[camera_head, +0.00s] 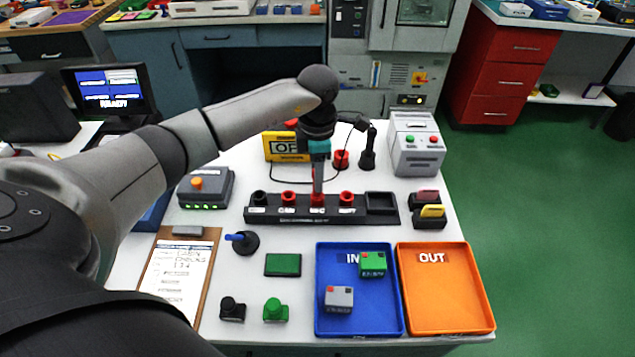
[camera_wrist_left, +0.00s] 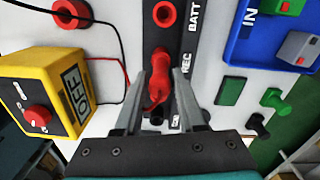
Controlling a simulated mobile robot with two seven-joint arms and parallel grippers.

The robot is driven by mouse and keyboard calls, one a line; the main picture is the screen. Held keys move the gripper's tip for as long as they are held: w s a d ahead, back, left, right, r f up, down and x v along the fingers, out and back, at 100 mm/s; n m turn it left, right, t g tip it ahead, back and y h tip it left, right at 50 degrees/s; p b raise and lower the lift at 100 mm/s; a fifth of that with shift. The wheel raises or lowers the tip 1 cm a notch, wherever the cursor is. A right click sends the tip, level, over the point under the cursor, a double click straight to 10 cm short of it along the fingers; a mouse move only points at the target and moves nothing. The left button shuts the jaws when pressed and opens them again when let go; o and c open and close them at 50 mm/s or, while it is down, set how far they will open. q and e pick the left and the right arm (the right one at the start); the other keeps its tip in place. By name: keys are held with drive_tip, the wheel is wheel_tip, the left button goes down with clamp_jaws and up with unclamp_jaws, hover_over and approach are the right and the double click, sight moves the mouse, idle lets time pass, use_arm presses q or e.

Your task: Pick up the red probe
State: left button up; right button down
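The red probe (camera_wrist_left: 157,90) stands at the REC socket of the black socket rack (camera_head: 362,220), with a thin red lead beside it. In the wrist view it lies between the two fingers of my left gripper (camera_wrist_left: 160,80), which look parted with a small gap on the right side. In the head view my left gripper (camera_head: 318,187) points down over the REC socket, and the probe is mostly hidden there. My right gripper is not in view.
A red holder (camera_head: 341,160) and a black holder with a black probe (camera_head: 368,152) stand behind the rack. A grey box (camera_head: 417,145) is at the back right. In front are a blue IN tray (camera_head: 385,320) with two blocks, an orange OUT tray (camera_head: 445,295) and a clipboard (camera_head: 150,275).

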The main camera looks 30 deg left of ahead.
use_arm(q)
clamp_jaws()
drive_tip(key=shift+r, duration=0.15)
